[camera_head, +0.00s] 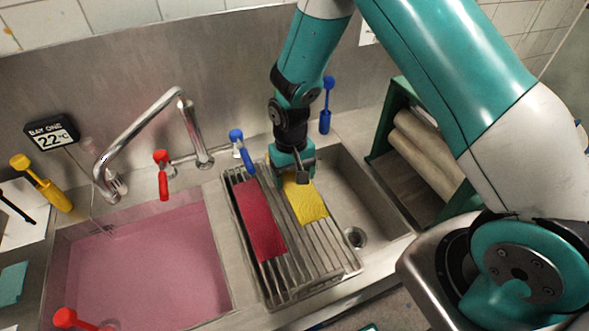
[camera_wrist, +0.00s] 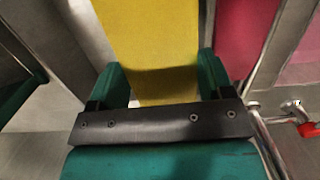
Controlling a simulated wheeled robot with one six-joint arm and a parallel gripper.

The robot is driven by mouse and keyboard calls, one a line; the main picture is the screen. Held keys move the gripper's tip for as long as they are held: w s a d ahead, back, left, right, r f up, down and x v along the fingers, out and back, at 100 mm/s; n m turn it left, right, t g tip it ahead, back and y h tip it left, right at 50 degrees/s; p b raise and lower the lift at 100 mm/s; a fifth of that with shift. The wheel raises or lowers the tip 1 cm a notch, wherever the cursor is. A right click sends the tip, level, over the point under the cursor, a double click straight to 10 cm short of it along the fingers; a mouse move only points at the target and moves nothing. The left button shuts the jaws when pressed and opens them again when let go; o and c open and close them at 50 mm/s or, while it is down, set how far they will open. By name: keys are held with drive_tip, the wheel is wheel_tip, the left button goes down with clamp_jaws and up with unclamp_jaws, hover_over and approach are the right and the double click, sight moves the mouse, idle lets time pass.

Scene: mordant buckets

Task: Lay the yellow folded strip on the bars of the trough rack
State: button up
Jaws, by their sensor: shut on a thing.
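The yellow folded strip (camera_head: 306,201) hangs out from my gripper (camera_head: 298,174) over the right part of the trough rack (camera_head: 305,267). My gripper is shut on the strip's far end, near the back of the rack. I cannot tell whether the strip's near end touches the bars. In the wrist view the strip (camera_wrist: 150,45) runs between the two green fingers of my gripper (camera_wrist: 162,88). The jaw body hides the gripped end.
A crimson strip (camera_head: 261,220) lies on the rack's left bars, beside the yellow one. A basin of pink liquid (camera_head: 150,265) is at left. An empty sink with a drain (camera_head: 355,237) is at right. A tap (camera_head: 150,125) and blue lever (camera_head: 240,150) stand behind.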

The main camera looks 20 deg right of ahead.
sight(294, 191)
drive_tip(key=shift+f, duration=0.1)
drive_tip(key=shift+f+b, duration=2.45)
drive_tip(key=shift+f, duration=0.75)
drive_tip(key=o, duration=1)
drive_tip(key=shift+c, duration=0.2)
drive_tip(key=shift+r, duration=0.15)
